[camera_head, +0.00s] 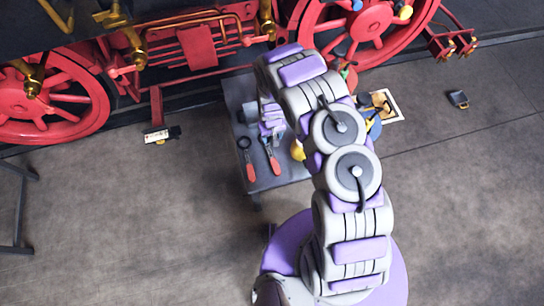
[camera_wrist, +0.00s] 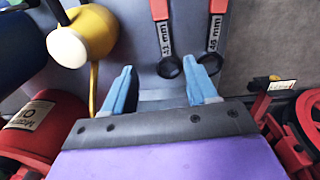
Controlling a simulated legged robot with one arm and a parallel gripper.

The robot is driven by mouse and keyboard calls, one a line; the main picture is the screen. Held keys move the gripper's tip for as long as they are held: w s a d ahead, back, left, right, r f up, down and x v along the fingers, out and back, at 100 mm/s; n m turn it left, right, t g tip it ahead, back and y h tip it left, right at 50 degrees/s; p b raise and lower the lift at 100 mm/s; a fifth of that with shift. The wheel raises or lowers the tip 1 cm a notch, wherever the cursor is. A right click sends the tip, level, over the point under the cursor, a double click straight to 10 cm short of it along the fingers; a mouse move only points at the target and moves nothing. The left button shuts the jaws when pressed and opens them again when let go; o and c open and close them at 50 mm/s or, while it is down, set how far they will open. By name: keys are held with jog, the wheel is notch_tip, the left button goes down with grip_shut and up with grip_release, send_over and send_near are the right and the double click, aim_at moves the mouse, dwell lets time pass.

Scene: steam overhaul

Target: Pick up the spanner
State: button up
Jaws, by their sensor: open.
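Two spanners with red handles and dark ring heads lie side by side on a grey table (camera_head: 238,95). In the head view one spanner (camera_head: 246,158) is at the left edge and the other (camera_head: 271,157) is just right of it. In the wrist view the spanner labelled 46 mm (camera_wrist: 215,35) is at right, and the other labelled spanner (camera_wrist: 165,40) is left of it, its number hard to read. My gripper (camera_wrist: 162,82) is open and empty, its blue fingers near the ring heads. In the head view my gripper (camera_head: 270,122) is above the table, partly hidden by my arm.
A yellow rounded object (camera_wrist: 88,38) and a red labelled container (camera_wrist: 38,125) stand close to my gripper. The red-wheeled locomotive (camera_head: 200,45) stands behind the table. A picture card (camera_head: 388,105) and a small dark object (camera_head: 458,98) are at right. Floor at left is mostly clear.

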jog(key=b, duration=0.2)
send_over(271, 156)
jog(key=w, duration=0.1)
notch_tip(271, 156, down, 6)
jog(key=f+b, duration=0.1)
jog(key=f, duration=0.1)
jog(key=d+f+b, duration=0.1)
jog(key=f, duration=0.1)
jog(key=shift+f, duration=0.25)
jog(key=shift+a+f, duration=0.2)
jog(key=shift+f, duration=0.1)
jog(key=f+b, duration=0.1)
jog(key=f, duration=0.2)
jog(key=s+f+b, duration=0.1)
jog(key=shift+a+f+b, duration=0.15)
jog(key=shift+a+b, duration=0.15)
jog(key=shift+a, duration=0.1)
jog(key=shift+d+f, duration=0.3)
jog(key=shift+f, duration=0.05)
jog(key=shift+r, duration=0.1)
jog(key=shift+a, duration=0.3)
jog(key=c, duration=0.6)
jog(key=shift+d, duration=0.25)
grip_shut()
jog(key=shift+a, duration=0.1)
